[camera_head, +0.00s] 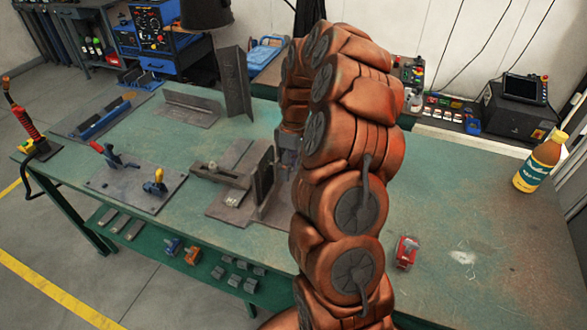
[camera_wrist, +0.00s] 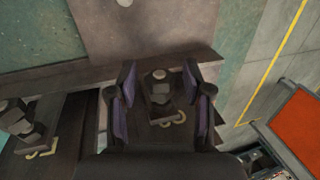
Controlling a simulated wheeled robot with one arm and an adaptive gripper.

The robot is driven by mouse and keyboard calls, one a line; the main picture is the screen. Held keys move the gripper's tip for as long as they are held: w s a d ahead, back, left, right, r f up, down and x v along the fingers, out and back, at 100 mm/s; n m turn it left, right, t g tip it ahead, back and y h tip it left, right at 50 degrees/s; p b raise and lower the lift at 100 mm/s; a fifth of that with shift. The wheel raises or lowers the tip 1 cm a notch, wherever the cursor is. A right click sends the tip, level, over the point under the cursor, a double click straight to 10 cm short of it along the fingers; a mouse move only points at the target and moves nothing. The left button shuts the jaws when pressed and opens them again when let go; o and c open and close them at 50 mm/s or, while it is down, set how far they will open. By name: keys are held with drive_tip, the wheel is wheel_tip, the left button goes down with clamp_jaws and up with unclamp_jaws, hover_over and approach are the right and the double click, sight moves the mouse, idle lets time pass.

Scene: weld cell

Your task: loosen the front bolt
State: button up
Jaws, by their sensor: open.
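In the wrist view my gripper (camera_wrist: 160,85) is open, with one dark finger on each side of a bolt (camera_wrist: 159,74). The bolt has a pale round head and a dark block below it, on a dark bar. I see a gap on both sides, and no finger clearly touches it. A second, similar bolt (camera_wrist: 10,106) stands further left. The bolt between the fingers is nearer the table edge and floor, which fits the front one. In the head view my copper arm hides most of the gripper and part of the dark steel fixture (camera_head: 262,178).
The green table (camera_head: 450,190) has free room at right, with a red item (camera_head: 406,252) and a bottle (camera_head: 540,160). Angle steel (camera_head: 236,83), a clamp plate (camera_head: 130,185) and a joystick post (camera_head: 25,125) are at left. A lower shelf (camera_head: 205,262) holds small blocks.

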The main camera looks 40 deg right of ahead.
drive_tip(key=shift+r, duration=0.15)
drive_tip(key=shift+v, duration=2.4)
